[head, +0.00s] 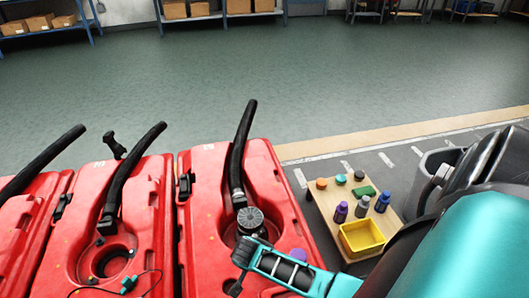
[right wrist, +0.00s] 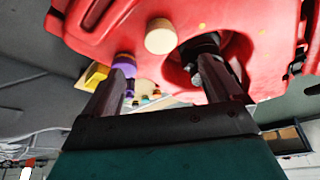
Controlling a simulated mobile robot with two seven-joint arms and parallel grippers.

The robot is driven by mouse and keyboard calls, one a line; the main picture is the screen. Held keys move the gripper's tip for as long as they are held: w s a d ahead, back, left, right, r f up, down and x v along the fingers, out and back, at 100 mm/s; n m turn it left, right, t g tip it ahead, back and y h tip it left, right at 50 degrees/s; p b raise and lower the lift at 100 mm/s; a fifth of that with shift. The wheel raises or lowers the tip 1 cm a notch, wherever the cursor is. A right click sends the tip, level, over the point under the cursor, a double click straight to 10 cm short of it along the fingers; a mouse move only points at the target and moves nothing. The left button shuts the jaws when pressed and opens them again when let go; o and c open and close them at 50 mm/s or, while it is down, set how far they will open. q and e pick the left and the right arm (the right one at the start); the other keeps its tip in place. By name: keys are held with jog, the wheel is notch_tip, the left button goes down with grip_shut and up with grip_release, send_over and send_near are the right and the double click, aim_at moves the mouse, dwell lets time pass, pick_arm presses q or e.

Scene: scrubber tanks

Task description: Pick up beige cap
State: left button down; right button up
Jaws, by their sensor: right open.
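The beige cap (right wrist: 160,37) is a pale round disc on the red tank (right wrist: 275,50) in the right wrist view. It lies beyond my right gripper (right wrist: 163,75), whose two dark fingers are spread apart with nothing held between them. In the head view the right gripper (head: 238,272) is over the front of the rightmost red tank (head: 205,160), and I cannot make out the beige cap there. A purple cap (head: 298,255) shows just behind the gripper; it also shows by the left finger in the right wrist view (right wrist: 124,60). My left gripper is not in view.
A dark round fitting (head: 250,220) and a black hose (head: 240,150) stand at the tank's opening. A wooden table (head: 322,207) to the right holds a yellow bin (head: 361,239), several caps and bottles.

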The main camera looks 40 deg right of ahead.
jog(key=b+x, duration=0.3)
jog(key=x, duration=0.4)
jog(key=shift+d+b, duration=0.15)
jog(key=shift+b, duration=0.2)
jog(key=shift+d+f, duration=0.15)
jog(key=shift+f, duration=0.35)
jog(key=b+x, duration=0.3)
jog(key=x, duration=0.1)
jog(key=shift+w+f+b, duration=0.1)
jog(key=shift+w+b, duration=0.1)
jog(key=shift+b, duration=0.15)
jog(key=shift+d+f, duration=0.15)
jog(key=shift+f, duration=0.05)
pick_arm(q)
jog(key=shift+h, duration=0.4)
jog(key=f, duration=0.1)
jog(key=d+f, duration=0.1)
jog(key=f, duration=0.2)
jog(key=shift+w+d+f, duration=0.3)
jog(key=shift+w+f, duration=0.1)
pick_arm(e)
jog(key=c, duration=1.1)
jog(key=shift+r, duration=0.1)
